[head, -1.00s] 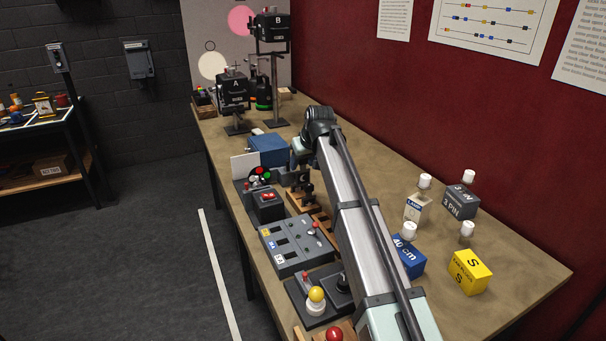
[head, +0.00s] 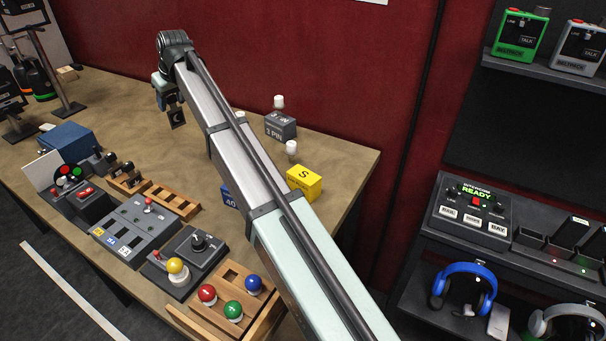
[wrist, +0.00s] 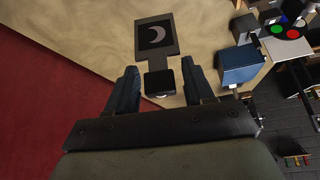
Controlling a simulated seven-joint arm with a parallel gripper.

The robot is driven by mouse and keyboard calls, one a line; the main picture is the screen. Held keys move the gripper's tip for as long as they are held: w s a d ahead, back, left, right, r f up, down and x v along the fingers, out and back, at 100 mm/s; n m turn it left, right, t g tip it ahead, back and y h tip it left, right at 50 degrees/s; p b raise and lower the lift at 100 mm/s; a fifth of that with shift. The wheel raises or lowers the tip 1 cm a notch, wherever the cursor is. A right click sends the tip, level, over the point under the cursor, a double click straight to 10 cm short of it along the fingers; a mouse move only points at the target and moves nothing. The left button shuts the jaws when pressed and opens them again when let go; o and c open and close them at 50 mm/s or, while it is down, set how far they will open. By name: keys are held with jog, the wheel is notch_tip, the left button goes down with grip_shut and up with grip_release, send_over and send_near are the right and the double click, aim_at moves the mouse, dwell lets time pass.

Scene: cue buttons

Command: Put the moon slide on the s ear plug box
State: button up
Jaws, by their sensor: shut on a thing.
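The moon slide (head: 177,118) is a dark card with a pale crescent on it. It hangs below my gripper (head: 168,97), above the far part of the bench. In the wrist view my gripper (wrist: 158,80) is shut on the slide's dark handle, and the slide's crescent face (wrist: 155,37) points out beyond the fingers. The yellow S ear plug box (head: 304,183) stands on the bench to the right, well apart from the slide. My arm passes just left of it in the head view. The box does not show in the wrist view.
A grey 3 PIN box (head: 281,127) and a blue 40 cm box (head: 229,196), partly behind my arm, stand near the yellow box. White knobs stand behind boxes. Control panels (head: 135,228) and wooden racks (head: 172,200) line the front. The red wall (head: 330,70) bounds the back.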

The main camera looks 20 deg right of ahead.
jog(key=d+r+m+h, duration=0.1)
jog(key=d+r, duration=0.1)
jog(key=d, duration=0.7)
jog(key=d+r+m, duration=0.1)
jog(key=d+r, duration=0.1)
jog(key=d, duration=0.7)
jog(key=s+d+r+m+t+h, duration=0.15)
jog(key=s+d, duration=0.25)
jog(key=d, duration=0.5)
jog(key=s+d+r+m+g, duration=0.1)
jog(key=s+d+r, duration=0.1)
jog(key=s+d, duration=0.45)
jog(key=s+f+n+g+y, duration=0.1)
jog(key=s+f+n+y, duration=0.1)
jog(key=s+n, duration=0.35)
jog(key=s+f+n+y, duration=0.2)
jog(key=s, duration=0.6)
jog(key=shift+h, duration=0.25)
jog(key=shift+s+a+f, duration=0.1)
jog(key=shift+a+f, duration=0.1)
jog(key=shift+f, duration=2.3)
jog(key=shift+s+a+f, duration=0.1)
jog(key=shift+a+f, duration=0.05)
jog(key=shift+f, duration=2.35)
jog(key=shift+f, duration=0.1)
jog(key=o, duration=1.1)
jog(key=shift+c, duration=0.2)
